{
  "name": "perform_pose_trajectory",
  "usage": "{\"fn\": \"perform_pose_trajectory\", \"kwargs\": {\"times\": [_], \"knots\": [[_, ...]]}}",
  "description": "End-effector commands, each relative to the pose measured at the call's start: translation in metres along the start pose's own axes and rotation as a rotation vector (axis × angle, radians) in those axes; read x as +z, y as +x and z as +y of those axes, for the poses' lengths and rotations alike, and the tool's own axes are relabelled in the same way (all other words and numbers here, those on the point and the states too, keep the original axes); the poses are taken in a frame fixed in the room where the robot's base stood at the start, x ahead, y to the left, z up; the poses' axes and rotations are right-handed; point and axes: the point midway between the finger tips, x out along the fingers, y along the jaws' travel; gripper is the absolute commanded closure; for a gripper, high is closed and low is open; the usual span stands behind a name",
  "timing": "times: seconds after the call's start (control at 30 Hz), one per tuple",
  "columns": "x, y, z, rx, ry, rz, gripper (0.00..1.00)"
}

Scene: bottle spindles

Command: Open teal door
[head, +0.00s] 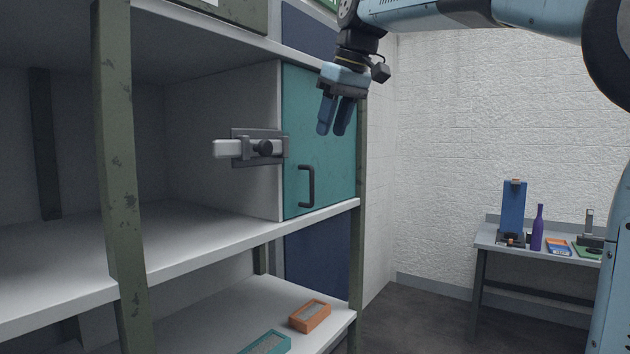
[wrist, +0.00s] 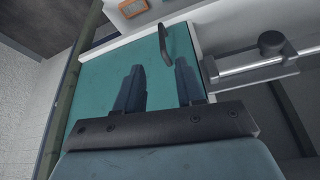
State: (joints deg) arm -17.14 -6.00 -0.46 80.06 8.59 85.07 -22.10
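The teal door (head: 318,120) closes a cabinet compartment on the shelf unit and appears shut. Its black handle (head: 308,186) is low on the left part of the door; the handle also shows in the wrist view (wrist: 165,42). A latch with a pale bar (head: 232,148) and a dark knob (head: 263,148) sits at the door's left edge; I cannot tell whether its bar engages the door. My gripper (head: 331,133) is empty in front of the door's upper part, above and right of the handle. In the wrist view its fingers (wrist: 160,65) are apart.
Open shelf space (head: 200,215) lies left of the door. Orange (head: 310,315) and teal (head: 266,343) trays rest on the lower shelf. A side table (head: 540,252) with a purple bottle (head: 538,228) stands at the right. A green-grey post (head: 115,170) rises at the left.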

Motion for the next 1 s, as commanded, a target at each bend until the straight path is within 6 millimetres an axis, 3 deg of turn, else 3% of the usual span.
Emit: {"fn": "perform_pose_trajectory", "kwargs": {"times": [0.27, 0.8, 1.0], "knots": [[-0.01, 0.011, -0.002, -0.01, -0.022, -0.003, 0.62], [-0.009, 0.103, -0.002, -0.009, -0.02, -0.004, 0.62], [-0.009, 0.126, -0.002, -0.009, -0.02, -0.002, 0.62]]}}
